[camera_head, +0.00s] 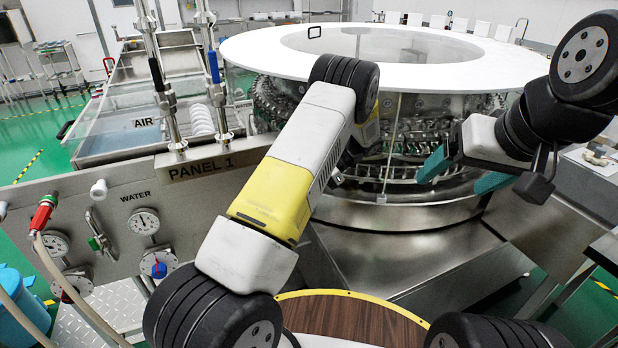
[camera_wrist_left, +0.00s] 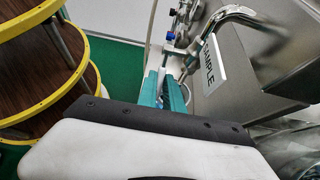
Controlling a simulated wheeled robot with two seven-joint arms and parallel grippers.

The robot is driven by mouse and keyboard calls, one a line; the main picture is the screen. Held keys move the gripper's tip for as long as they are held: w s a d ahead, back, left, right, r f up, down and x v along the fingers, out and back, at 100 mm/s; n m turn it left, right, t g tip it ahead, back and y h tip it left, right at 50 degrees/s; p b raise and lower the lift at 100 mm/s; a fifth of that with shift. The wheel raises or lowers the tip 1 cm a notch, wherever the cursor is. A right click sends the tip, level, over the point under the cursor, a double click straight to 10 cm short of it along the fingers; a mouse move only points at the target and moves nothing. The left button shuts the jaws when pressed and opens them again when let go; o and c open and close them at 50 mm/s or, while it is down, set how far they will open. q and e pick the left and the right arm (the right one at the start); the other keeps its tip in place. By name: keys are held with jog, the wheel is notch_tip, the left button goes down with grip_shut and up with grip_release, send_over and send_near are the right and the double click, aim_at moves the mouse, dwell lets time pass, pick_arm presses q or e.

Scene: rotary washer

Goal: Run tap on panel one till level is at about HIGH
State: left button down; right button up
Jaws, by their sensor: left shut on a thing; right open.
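The plate marked PANEL 1 (camera_head: 205,164) is on a steel panel at the left of the head view. A red-handled valve (camera_head: 42,215) is at the far left. No level marking can be read. My left gripper (camera_wrist_left: 168,95) shows in the left wrist view, its teal fingers shut on a small part I cannot identify. It is hidden in the head view. My right gripper (camera_head: 462,176) is open and empty before the washer.
The round washer with a white rim (camera_head: 255,52) fills the middle and back. A steel basin by an AIR label (camera_head: 144,122) stands left. The left wrist view shows a SAMPLE plate (camera_wrist_left: 209,62) beside a chrome pipe (camera_wrist_left: 240,13), close right of the fingers. Green floor (camera_wrist_left: 112,60) is clear.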

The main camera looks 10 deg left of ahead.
pick_arm(q)
jog(key=shift+a, duration=0.1)
dwell(0.4)
jog(key=c, duration=1.5)
grip_release()
